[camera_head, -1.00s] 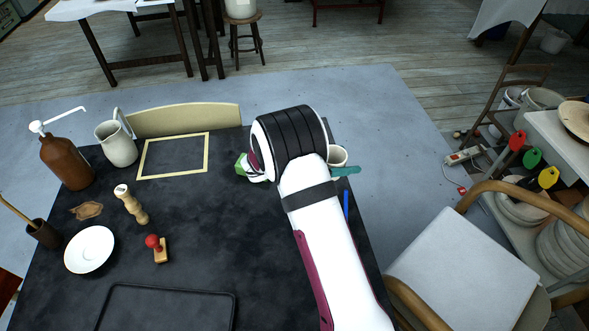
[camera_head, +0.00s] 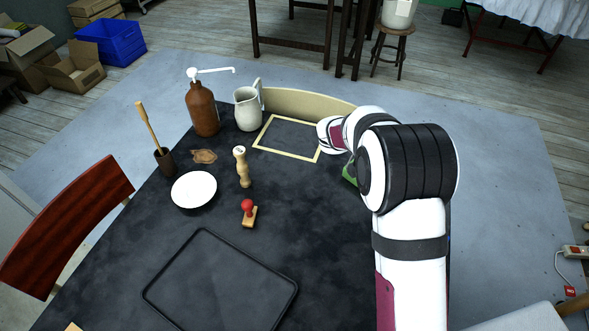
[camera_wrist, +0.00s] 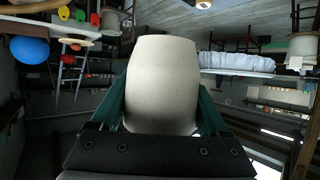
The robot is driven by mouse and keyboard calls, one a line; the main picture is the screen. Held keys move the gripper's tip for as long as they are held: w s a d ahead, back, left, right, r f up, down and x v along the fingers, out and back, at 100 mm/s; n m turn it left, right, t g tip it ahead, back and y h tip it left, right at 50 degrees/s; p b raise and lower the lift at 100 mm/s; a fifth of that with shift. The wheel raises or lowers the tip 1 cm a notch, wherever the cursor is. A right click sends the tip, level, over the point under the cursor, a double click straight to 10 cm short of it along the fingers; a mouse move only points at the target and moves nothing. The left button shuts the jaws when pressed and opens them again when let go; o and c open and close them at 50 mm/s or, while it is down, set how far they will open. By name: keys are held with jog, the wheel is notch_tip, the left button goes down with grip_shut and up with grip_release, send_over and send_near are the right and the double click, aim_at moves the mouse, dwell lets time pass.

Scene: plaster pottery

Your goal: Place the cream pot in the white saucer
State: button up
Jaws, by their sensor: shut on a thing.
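The cream pot (camera_wrist: 162,65) fills the middle of the wrist view, with smooth, pale sides. My gripper (camera_wrist: 162,100) is shut on it, with a green finger on each side. My arm is well to the right of the saucer.
Near the saucer are a wooden handled tool (camera_head: 242,168), a red-knobbed stamp (camera_head: 249,212) and a dark cup with a brush (camera_head: 164,158). A brown pump bottle (camera_head: 202,108), white jug (camera_head: 248,108) and wooden frame (camera_head: 288,138) stand behind. A black tray (camera_head: 222,284) lies in front.

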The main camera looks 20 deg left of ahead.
jog(key=w+a+n+t+y, duration=0.3)
jog(key=a+n+t+y, duration=0.15)
jog(key=a, duration=1.25)
jog(key=s+a+n+y, duration=0.4)
jog(key=a, duration=0.7)
jog(key=s+a+n+y, duration=0.3)
jog(key=s+a, duration=0.1)
jog(key=a, duration=0.8)
jog(key=s+a+n+y, duration=0.4)
jog(key=s+a, duration=0.1)
jog(key=a, duration=0.6)
jog(key=shift+m, duration=0.25)
jog(key=f, duration=1.4)
jog(key=shift+w+d+f, duration=0.2)
jog(key=shift+w+f, duration=0.1)
